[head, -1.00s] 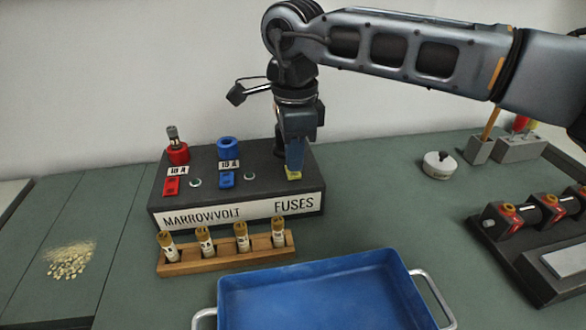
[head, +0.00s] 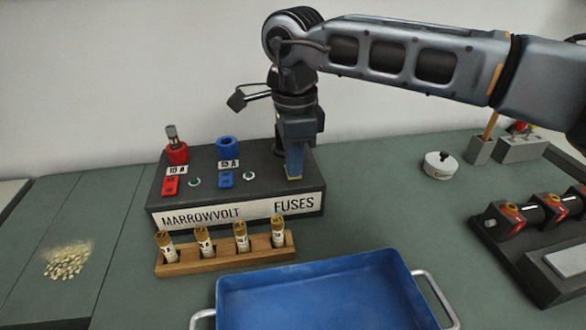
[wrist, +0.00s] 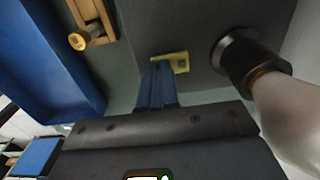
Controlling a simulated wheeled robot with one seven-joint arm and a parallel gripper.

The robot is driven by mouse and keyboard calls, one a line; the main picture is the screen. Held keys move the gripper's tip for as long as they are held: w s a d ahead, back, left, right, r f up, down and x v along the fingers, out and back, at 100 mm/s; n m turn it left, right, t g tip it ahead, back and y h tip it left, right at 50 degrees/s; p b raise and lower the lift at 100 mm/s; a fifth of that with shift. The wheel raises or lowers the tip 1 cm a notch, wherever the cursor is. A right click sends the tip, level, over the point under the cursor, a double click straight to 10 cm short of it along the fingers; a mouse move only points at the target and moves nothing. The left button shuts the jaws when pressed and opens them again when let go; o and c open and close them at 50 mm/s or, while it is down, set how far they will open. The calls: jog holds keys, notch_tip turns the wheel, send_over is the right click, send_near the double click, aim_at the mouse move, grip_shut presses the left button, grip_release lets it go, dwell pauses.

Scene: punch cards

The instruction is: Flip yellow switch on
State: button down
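The yellow switch (head: 294,178) sits on the right part of the dark fuse box (head: 262,191), mostly covered by my gripper in the head view. In the wrist view the yellow switch plate (wrist: 181,62) shows just beyond my fingertips. My gripper (head: 294,172) points down at the switch, its blue fingers together. In the wrist view the closed fingers (wrist: 158,72) reach the plate's near left side; whether they touch it, and the position of the switch lever, I cannot tell.
A red switch (head: 170,185) and a blue switch (head: 225,180) stand left on the box. A wooden rack (head: 190,268) of fuses and a blue tray (head: 412,290) lie in front. In the wrist view a dark socket (wrist: 238,55) holds a pale bulb-like piece beside the switch.

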jog(key=shift+r+p, duration=1.85)
jog(key=shift+r, duration=1.6)
